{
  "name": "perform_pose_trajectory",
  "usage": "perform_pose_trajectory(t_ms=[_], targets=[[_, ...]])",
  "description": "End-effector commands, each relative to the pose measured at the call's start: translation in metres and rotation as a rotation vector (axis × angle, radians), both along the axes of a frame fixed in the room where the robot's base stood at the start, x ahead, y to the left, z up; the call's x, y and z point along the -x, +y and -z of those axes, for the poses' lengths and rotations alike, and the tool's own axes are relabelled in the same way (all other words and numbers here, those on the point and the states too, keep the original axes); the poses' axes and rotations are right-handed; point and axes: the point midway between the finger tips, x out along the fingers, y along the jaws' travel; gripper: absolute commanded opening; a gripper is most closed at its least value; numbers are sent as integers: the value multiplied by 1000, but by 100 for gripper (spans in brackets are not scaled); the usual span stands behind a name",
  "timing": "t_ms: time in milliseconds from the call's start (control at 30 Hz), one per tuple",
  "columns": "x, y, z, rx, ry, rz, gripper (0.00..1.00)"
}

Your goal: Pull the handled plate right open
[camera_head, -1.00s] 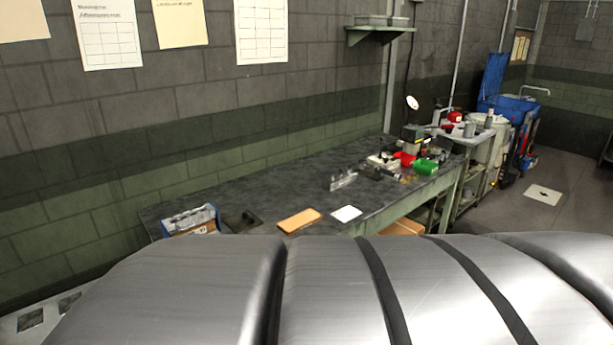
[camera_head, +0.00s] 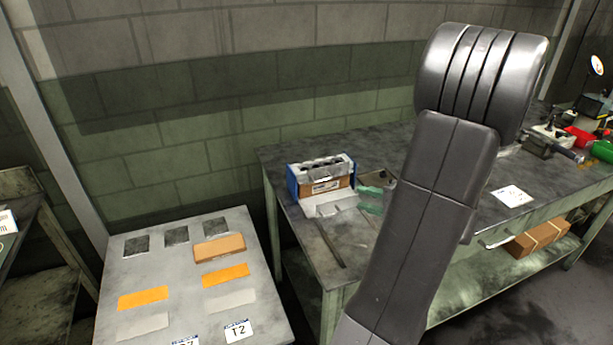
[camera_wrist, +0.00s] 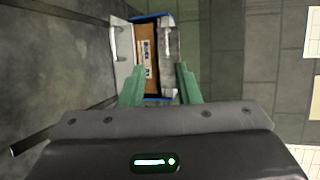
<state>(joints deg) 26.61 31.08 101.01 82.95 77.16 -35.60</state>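The handled plate (camera_wrist: 124,50) is a pale grey panel along the left side of the blue-ended box (camera_wrist: 153,15) in the wrist view. Its curved metal handle (camera_wrist: 116,42) is on the plate's left part. The plate stands out from the box, and a brown labelled inside face shows beside it. In the head view the pale plate (camera_head: 330,203) lies low in front of the box (camera_head: 292,183) on the bench. My gripper (camera_wrist: 160,67) has its green fingers apart with nothing between them, short of the box. In the head view the fingers (camera_head: 374,195) are right of the box, partly hidden by my arm.
The dark bench (camera_head: 400,160) carries a white card (camera_head: 512,196) and red and green items at its right end. A grey table (camera_head: 180,283) with orange patches and a brown block (camera_head: 219,249) stands left of it. A brown carton (camera_head: 540,239) is on the lower shelf.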

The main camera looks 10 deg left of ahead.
Motion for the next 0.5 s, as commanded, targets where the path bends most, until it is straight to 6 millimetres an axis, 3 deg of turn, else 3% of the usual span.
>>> perform_pose_trajectory(t_ms=[167,500], targets=[[-13,-2,-1,-26,-27,25,30],[-43,48,10,-25,-24,20,30]])
